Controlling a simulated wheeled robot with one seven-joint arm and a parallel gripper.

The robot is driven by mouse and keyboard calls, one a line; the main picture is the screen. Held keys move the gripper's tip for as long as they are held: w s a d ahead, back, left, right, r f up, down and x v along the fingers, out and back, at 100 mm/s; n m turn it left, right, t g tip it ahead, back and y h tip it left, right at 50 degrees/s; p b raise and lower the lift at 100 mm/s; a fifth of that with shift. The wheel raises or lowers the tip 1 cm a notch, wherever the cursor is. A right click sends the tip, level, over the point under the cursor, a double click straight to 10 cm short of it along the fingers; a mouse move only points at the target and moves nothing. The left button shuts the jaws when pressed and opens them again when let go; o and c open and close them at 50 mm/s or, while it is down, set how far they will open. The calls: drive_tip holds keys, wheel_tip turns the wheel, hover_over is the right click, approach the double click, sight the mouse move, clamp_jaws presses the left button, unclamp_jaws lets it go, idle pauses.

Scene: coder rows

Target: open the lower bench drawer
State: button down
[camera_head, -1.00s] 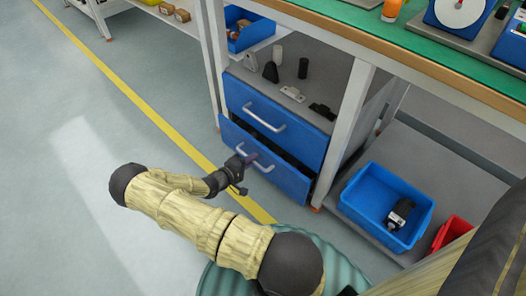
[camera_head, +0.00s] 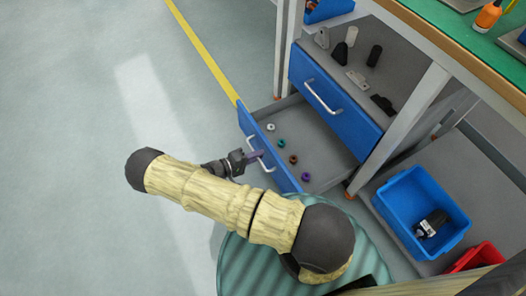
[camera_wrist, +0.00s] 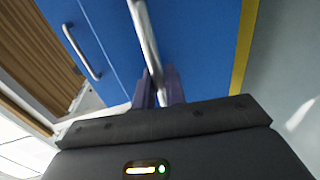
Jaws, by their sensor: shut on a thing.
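The lower bench drawer (camera_head: 318,148) has a blue front and stands pulled well out of the bench. Its grey inside is in sight, with several small coloured rings lying in it. My gripper (camera_head: 256,156) is at the silver handle (camera_head: 265,165) of this drawer, on the outer side of the front. In the wrist view my gripper (camera_wrist: 158,88) has its purple fingers closed around the lower drawer handle (camera_wrist: 146,38), against the blue front. The upper drawer (camera_head: 335,108) is shut, and its handle (camera_wrist: 82,52) shows at the left of the wrist view.
A blue bin (camera_head: 422,212) with a dark item and a red bin (camera_head: 478,258) stand on the low shelf at right. A bench leg (camera_head: 400,130) rises beside the drawers. The floor (camera_head: 90,90) at left is clear.

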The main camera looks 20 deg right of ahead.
drive_tip(key=shift+a, duration=0.1)
drive_tip(key=c, duration=1.5)
unclamp_jaws()
drive_tip(key=shift+c, duration=0.2)
drive_tip(key=p+v, duration=0.4)
drive_tip(key=v, duration=1.3)
drive_tip(key=shift+a+p, duration=0.15)
drive_tip(key=shift+p, duration=0.25)
drive_tip(key=shift+r, duration=0.1)
